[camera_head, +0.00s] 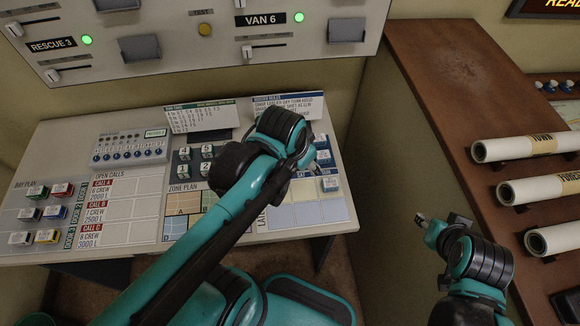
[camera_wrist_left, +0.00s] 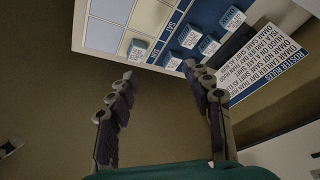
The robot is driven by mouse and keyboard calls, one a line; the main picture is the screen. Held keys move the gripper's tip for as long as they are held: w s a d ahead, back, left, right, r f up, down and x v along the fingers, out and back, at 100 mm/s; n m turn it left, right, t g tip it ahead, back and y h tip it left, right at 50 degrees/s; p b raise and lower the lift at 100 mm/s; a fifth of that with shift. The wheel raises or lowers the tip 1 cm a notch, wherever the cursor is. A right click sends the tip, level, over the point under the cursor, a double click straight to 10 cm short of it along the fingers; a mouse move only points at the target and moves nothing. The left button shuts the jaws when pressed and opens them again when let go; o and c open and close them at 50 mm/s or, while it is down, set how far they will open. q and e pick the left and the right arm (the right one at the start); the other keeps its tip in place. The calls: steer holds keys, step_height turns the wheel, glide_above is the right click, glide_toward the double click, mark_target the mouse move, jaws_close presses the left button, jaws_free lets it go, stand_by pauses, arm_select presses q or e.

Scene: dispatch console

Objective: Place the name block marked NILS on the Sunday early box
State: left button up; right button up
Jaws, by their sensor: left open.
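The roster grid (camera_head: 307,213) is at the desk's right end, with yellow boxes above blue ones. A small blue-and-white name block (camera_head: 330,184) sits on its rightmost yellow box; it also shows in the left wrist view (camera_wrist_left: 138,48). Several similar blocks (camera_wrist_left: 209,45) stand on the dark blue strip beside the grid.
A roster rules card (camera_wrist_left: 265,62) stands behind the blocks. Coloured vehicle blocks (camera_head: 47,213) and a button panel (camera_head: 130,150) are on the left of the desk. A brown shelf with rolled plans (camera_head: 525,147) is at the right.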

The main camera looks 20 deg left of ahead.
arm_select(q)
steer(key=s+a+n+t, duration=0.1)
steer(key=n, duration=0.1)
steer(key=s+a+n+t, duration=0.1)
steer(key=s, duration=0.1)
steer(key=shift+s+a+f+n, duration=0.15)
steer(key=shift+s+a+n, duration=0.1)
steer(key=shift+n, duration=0.15)
